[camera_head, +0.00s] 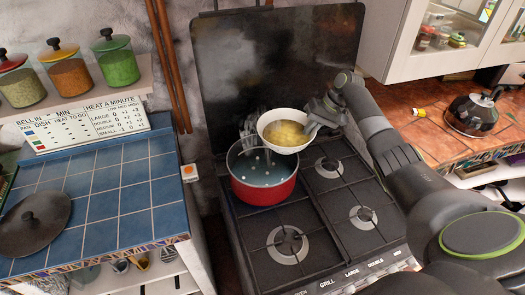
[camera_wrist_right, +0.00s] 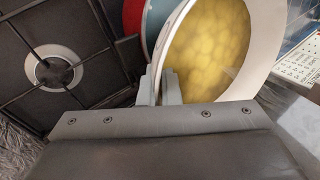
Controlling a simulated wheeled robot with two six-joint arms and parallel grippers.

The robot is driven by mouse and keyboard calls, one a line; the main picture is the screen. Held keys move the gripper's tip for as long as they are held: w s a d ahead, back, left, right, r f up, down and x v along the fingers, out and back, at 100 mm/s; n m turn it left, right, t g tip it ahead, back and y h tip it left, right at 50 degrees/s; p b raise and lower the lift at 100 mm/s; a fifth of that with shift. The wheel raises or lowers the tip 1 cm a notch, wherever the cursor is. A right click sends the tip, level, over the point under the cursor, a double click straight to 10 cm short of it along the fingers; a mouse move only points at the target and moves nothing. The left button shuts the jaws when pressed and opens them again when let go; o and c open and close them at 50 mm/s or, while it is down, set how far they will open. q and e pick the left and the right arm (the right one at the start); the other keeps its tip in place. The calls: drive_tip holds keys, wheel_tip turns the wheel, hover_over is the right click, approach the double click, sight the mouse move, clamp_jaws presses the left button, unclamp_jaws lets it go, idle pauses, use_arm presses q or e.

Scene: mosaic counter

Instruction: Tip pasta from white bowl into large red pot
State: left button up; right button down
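The white bowl (camera_head: 265,118) holds yellow pasta (camera_head: 286,134); the bowl also shows in the right wrist view (camera_wrist_right: 262,48). My right gripper (camera_head: 311,127) is shut on the bowl's right rim and holds it above the back right part of the red pot (camera_head: 262,193). In the right wrist view its fingers (camera_wrist_right: 159,88) pinch the rim. The pot stands on the stove's left side, open, with a blue-grey inside and a few small pale spots. The bowl hides part of the pot's back rim. How far the bowl is tilted is hard to tell. My left gripper is not in view.
The black stove (camera_head: 335,240) has free burners in front and to the right. Its raised dark lid (camera_head: 280,60) stands behind the pot. Grey utensil-like shapes (camera_head: 249,126) are behind the bowl. A dark lid (camera_head: 36,220) lies on the blue tiled counter (camera_head: 120,190). A kettle (camera_head: 474,113) stands right.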

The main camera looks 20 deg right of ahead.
drive_tip(key=shift+n+g, duration=0.4)
drive_tip(key=shift+n, duration=0.1)
drive_tip(key=d+p, duration=0.2)
drive_tip(key=d+r+p, duration=0.1)
drive_tip(key=d+p, duration=0.1)
drive_tip(key=p, duration=0.1)
drive_tip(key=shift+w+r, duration=0.1)
drive_tip(key=shift+r, duration=0.1)
drive_tip(key=shift+d, duration=0.1)
